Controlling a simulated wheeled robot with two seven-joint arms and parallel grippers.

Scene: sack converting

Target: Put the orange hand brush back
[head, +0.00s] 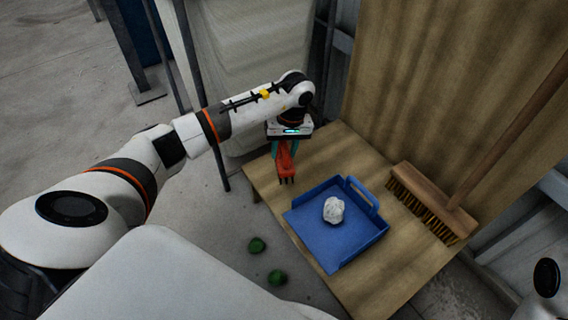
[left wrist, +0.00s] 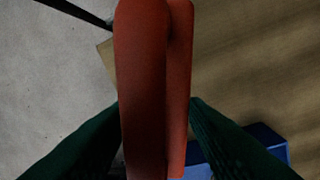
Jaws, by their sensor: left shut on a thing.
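The orange hand brush (head: 286,168) hangs from my left gripper (head: 285,146) in the head view, near the left edge of the wooden board. My left gripper is shut on it. In the left wrist view the brush (left wrist: 150,80) fills the middle, held between the green fingers of the gripper (left wrist: 155,130). Whether the brush touches the board cannot be told. My right gripper is not in view.
A blue dustpan (head: 312,238) holding a crumpled white ball (head: 333,209) lies on the wooden board (head: 385,285). A broom (head: 432,203) rests at the right. Two green lumps (head: 257,245) lie on the floor at the board's left.

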